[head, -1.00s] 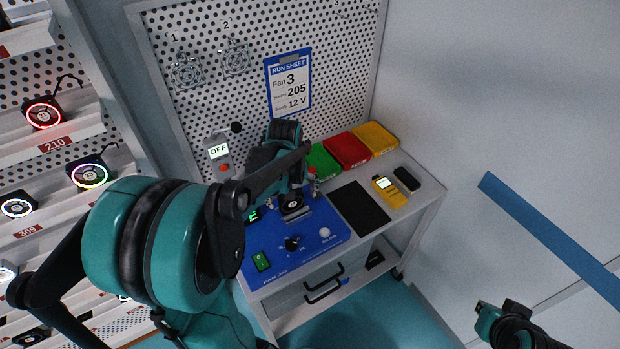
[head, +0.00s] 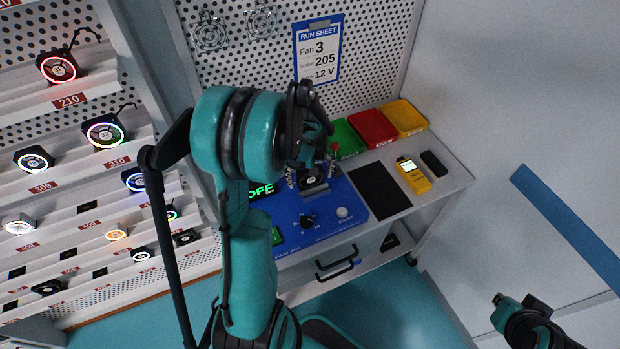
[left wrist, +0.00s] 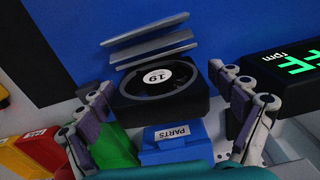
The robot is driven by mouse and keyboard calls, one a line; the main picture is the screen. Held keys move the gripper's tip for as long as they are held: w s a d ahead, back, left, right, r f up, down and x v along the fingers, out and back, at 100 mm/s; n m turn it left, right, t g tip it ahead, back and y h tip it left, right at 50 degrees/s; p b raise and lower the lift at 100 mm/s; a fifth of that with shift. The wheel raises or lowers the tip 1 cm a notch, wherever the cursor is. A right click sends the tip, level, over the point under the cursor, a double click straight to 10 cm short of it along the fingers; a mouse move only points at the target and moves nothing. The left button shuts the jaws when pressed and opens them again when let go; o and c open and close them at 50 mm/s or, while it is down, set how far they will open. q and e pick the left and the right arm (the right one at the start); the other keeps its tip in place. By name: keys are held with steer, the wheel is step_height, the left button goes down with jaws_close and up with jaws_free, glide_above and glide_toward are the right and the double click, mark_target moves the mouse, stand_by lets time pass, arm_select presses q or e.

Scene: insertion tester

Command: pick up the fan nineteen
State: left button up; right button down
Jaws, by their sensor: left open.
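The fan nineteen is a black square fan with a white hub label reading 19 (left wrist: 157,76). In the head view the fan (head: 312,178) sits on the blue tester (head: 345,198), partly hidden by my left arm. My left gripper (head: 310,174) is over it, fingers pointing down. In the left wrist view my left gripper (left wrist: 168,100) is open, with one finger on each side of the fan. Gaps show between the fingers and the fan; nothing is held. Only part of my right arm shows at bottom right.
A green OFF display (head: 262,190) stands left of the fan. Green (head: 346,138), red (head: 372,128) and yellow (head: 404,118) bins line the back. A black mat (head: 380,190) and yellow meter (head: 413,176) lie right. Shelves of fans (head: 70,130) stand at left.

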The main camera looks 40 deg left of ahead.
arm_select(q)
steer(key=c, duration=1.3)
steer(key=shift+o, duration=0.2)
steer(key=shift+r, duration=0.1)
